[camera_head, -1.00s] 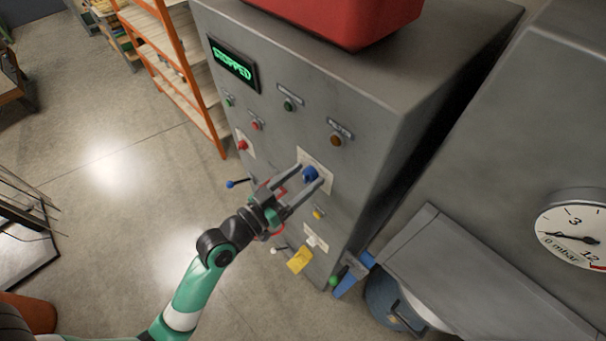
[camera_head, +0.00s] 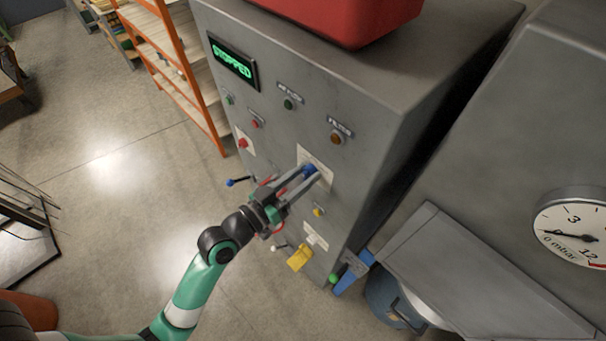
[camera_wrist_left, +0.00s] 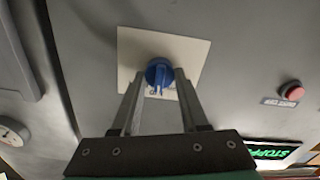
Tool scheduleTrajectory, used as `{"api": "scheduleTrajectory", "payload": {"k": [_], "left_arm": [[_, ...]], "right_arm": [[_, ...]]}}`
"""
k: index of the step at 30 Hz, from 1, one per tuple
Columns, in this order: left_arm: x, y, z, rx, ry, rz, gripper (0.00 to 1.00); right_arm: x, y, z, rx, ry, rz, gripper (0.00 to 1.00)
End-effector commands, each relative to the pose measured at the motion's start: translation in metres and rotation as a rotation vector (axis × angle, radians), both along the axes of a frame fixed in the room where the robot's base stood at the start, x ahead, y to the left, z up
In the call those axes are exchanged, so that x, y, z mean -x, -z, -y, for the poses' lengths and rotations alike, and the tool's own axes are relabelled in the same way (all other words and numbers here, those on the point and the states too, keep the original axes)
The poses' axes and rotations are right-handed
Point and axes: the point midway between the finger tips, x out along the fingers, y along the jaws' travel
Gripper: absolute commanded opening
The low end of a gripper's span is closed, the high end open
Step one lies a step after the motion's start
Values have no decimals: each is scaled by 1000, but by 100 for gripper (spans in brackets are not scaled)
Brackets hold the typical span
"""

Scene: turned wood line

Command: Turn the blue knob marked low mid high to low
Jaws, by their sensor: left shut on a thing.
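The blue knob (camera_head: 310,169) sits on a pale plate (camera_head: 322,160) on the front of the grey cabinet (camera_head: 372,115). In the left wrist view the knob (camera_wrist_left: 158,72) is at the upper middle, on its white plate (camera_wrist_left: 188,50). My left gripper (camera_head: 307,175) has its two fingers on either side of the knob and is shut on it. The left wrist view shows the fingertips (camera_wrist_left: 159,76) close against the knob's sides. The low, mid and high marks are not readable, so its setting cannot be told. My right gripper is not in view.
A green display (camera_head: 233,62) reads STOPPED. A red box (camera_head: 345,22) sits on the cabinet.

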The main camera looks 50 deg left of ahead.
Motion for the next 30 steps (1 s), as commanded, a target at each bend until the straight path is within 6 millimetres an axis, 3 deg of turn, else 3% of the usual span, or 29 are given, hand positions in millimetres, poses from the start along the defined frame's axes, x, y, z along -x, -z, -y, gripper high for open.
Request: {"api": "scheduleTrajectory", "payload": {"k": [8, 30], "left_arm": [[0, -2, -1, 130, 0, 6, 0], [0, 0, -2, 689, 0, 30, 0]], "right_arm": [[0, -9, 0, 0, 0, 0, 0], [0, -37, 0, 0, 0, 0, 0]]}}
